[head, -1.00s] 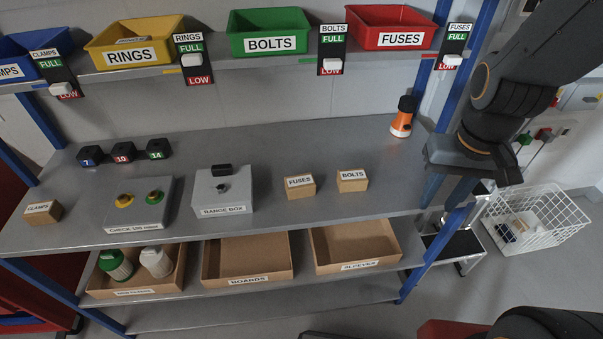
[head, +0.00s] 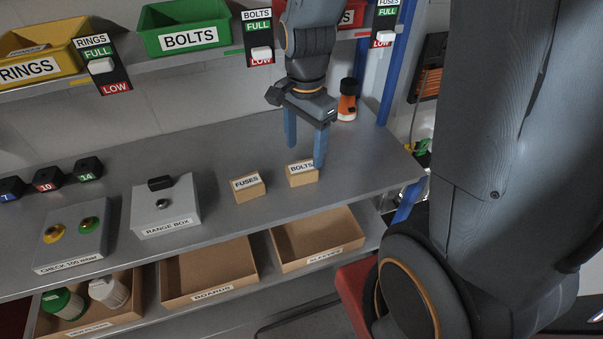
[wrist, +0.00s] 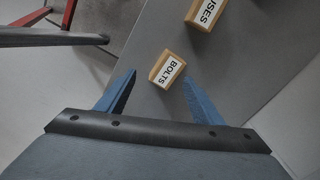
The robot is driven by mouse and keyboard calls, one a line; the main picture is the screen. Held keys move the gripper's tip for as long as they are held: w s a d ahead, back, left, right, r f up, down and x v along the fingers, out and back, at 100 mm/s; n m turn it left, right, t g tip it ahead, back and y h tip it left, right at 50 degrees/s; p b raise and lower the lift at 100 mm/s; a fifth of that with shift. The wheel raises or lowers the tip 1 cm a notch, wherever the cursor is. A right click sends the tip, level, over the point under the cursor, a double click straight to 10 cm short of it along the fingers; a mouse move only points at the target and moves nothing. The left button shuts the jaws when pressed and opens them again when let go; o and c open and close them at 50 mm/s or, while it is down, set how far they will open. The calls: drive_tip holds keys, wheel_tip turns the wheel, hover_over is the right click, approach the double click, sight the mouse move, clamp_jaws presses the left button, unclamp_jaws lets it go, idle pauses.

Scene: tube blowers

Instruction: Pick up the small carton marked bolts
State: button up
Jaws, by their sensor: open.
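The small carton marked bolts (head: 302,174) is a brown box with a white label, standing on the grey bench toward its right end. My gripper (head: 305,155) is above and behind it in the head view, with its two blue fingers spread and pointing down. The right finger partly overlaps the carton's edge in that view. In the wrist view the carton (wrist: 166,70) lies ahead of the open fingers (wrist: 158,85), roughly between their lines and tilted. The fingers hold nothing. I cannot tell whether either finger touches the carton.
The fuses carton (head: 248,188) stands just left of the bolts carton. An orange and black bottle-like object (head: 347,102) stands behind my gripper. The range box (head: 165,208) is further left. A shelf with bins, including the green bolts bin (head: 186,30), runs above.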

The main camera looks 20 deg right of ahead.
sight(302, 167)
drive_tip(key=m, duration=0.1)
drive_tip(key=w+f+m, duration=0.1)
drive_tip(key=m, duration=0.1)
drive_tip(key=w+m, duration=0.1)
drive_tip(key=shift+w+f+m, duration=0.15)
drive_tip(key=shift+f+m, duration=0.15)
drive_tip(key=shift+m, duration=0.1)
drive_tip(key=shift+d+f+p, duration=0.1)
drive_tip(key=shift+f+p, duration=0.5)
drive_tip(key=shift+f, duration=3.25)
drive_tip(key=c, duration=1.2)
drive_tip(key=shift+r, duration=0.1)
wheel_tip(302, 167, up, 10)
drive_tip(key=shift+f+b, duration=0.1)
drive_tip(key=shift+b, duration=0.55)
